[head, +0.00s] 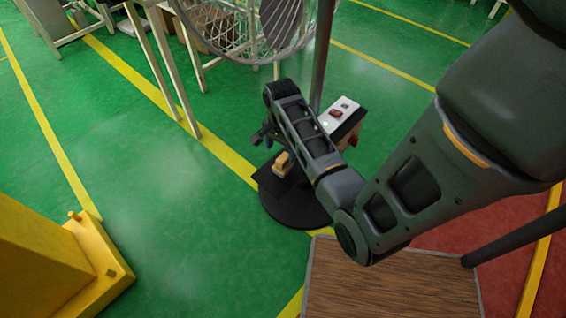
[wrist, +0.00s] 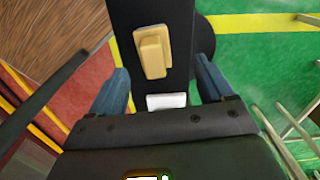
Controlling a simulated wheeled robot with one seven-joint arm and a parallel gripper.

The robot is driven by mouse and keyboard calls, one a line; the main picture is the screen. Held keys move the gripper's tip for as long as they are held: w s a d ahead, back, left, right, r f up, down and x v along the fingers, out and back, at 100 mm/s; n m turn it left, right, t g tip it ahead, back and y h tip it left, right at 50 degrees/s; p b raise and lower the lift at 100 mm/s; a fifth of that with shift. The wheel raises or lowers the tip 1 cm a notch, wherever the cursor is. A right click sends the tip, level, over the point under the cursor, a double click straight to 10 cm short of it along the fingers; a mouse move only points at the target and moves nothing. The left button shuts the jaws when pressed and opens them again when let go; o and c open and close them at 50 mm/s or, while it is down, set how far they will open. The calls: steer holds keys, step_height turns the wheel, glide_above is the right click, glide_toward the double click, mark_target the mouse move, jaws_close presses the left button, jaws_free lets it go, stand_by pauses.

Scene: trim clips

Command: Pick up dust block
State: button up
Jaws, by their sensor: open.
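A tan block with a raised smaller part on top, which I take to be the dust block (wrist: 152,52), lies on a narrow black surface (wrist: 180,12) in the wrist view. In the head view the tan block (head: 282,162) shows small, below my arm's end. My gripper (wrist: 162,68) is open, its two blue fingers on either side of the black strip. The block appears beyond and between the fingertips, apart from both. In the head view my gripper (head: 264,134) is mostly hidden behind my own wrist.
A small white piece (wrist: 166,101) shows near the gripper's palm. The stand has a round black base (head: 290,208) and a white-topped panel (head: 340,115) with a red item. A large fan (head: 250,25) stands behind. A wooden top (head: 390,285) is in front; green floor lies open left.

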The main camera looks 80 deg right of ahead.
mark_target(283, 158)
step_height(283, 158, down, 2)
steer(key=shift+s+d+f, duration=0.1)
steer(key=shift+d, duration=0.05)
steer(key=f, duration=0.4)
steer(key=shift+s+a, duration=0.3)
steer(key=shift+a, duration=0.1)
steer(key=shift+f, duration=0.7)
steer(key=shift+c, duration=0.2)
steer(key=c, duration=1)
